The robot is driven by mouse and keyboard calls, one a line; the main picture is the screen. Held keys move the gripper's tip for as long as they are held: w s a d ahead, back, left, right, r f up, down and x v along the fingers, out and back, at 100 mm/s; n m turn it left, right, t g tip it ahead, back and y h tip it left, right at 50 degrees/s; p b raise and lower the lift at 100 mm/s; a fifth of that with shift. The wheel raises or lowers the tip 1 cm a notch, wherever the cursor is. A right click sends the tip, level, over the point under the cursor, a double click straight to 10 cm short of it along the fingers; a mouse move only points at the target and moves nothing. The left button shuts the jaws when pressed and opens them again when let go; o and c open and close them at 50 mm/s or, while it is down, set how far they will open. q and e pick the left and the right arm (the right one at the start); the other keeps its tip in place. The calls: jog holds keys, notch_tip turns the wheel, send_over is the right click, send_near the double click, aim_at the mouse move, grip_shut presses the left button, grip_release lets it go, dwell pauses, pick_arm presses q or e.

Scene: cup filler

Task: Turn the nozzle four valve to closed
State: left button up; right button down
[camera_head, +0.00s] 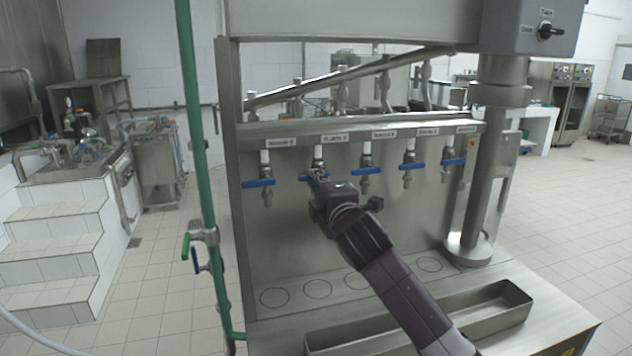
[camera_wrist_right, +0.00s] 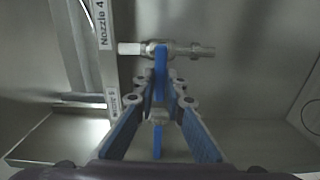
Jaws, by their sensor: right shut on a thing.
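The nozzle four valve (camera_head: 318,163) is second from the left in the row on the steel filler. Its label "Nozzle 4" (camera_wrist_right: 103,24) reads clearly in the right wrist view. The valve body (camera_wrist_right: 190,51) lies across that picture, and its blue handle (camera_wrist_right: 160,72) stands crosswise to it. My right gripper (camera_wrist_right: 161,92) is shut on the blue handle, with a finger on each side. In the head view my right gripper (camera_head: 319,184) is at this valve and hides much of its handle. My left gripper is not in view.
Similar blue-handled valves stand beside it, one at the left (camera_head: 266,183) and several at the right (camera_head: 366,171). A steel trough (camera_head: 420,322) lies below my right arm. A green pipe (camera_head: 204,180) rises at the filler's left. A thick steel column (camera_head: 485,160) stands at the right.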

jog(key=c, duration=2)
grip_release()
jog(key=v, duration=1.2)
